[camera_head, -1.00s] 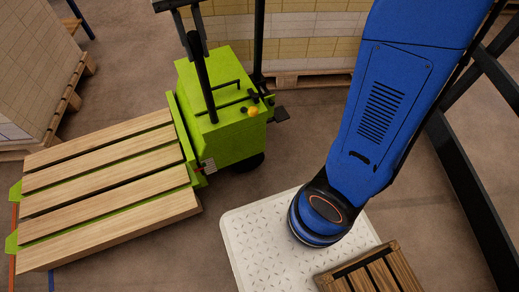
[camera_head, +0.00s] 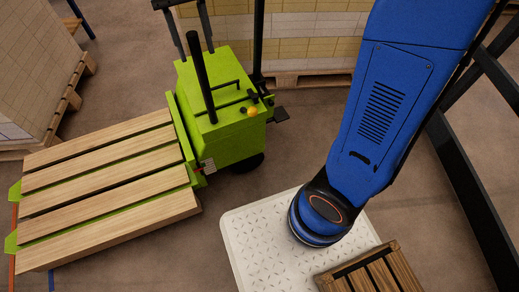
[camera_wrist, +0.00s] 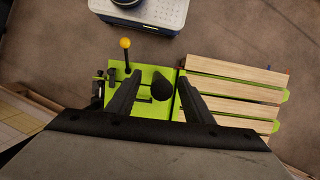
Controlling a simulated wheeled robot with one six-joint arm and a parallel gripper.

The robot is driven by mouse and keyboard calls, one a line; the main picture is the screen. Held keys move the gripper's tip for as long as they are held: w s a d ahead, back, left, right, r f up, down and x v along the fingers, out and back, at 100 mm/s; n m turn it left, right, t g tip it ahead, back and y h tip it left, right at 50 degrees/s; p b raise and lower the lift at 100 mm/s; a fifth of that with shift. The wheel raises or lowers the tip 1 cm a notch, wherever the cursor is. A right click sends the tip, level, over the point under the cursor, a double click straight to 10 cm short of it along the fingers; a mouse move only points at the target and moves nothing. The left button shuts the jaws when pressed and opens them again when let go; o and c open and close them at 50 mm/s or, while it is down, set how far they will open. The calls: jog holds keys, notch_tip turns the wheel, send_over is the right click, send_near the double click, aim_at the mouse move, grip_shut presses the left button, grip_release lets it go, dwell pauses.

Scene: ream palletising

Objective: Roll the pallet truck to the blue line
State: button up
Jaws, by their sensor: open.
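The green pallet truck (camera_head: 222,140) stands left of centre in the head view, with a wooden pallet (camera_head: 110,185) on its forks. A black post (camera_head: 203,85) rises from its body. My gripper (camera_head: 188,42) shows at the top edge there, its dark fingers apart near the post's top. In the wrist view, my open gripper (camera_wrist: 160,77) is above the truck body (camera_wrist: 152,108), with the post's round end (camera_wrist: 162,88) between the fingers. Finger contact with it cannot be told. A short blue strip (camera_head: 51,280) shows on the floor at lower left, partly under the pallet's edge.
Pallets of stacked boxes stand behind the truck (camera_head: 310,45) and at the left (camera_head: 35,70). An orange strip (camera_head: 14,240) runs by the fork ends. Black rails (camera_head: 470,190) stand at right.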

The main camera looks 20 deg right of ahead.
aim_at(192, 31)
notch_tip(192, 31, up, 8)
jog(key=shift+f, duration=0.25)
jog(key=shift+w, duration=0.1)
dwell(0.6)
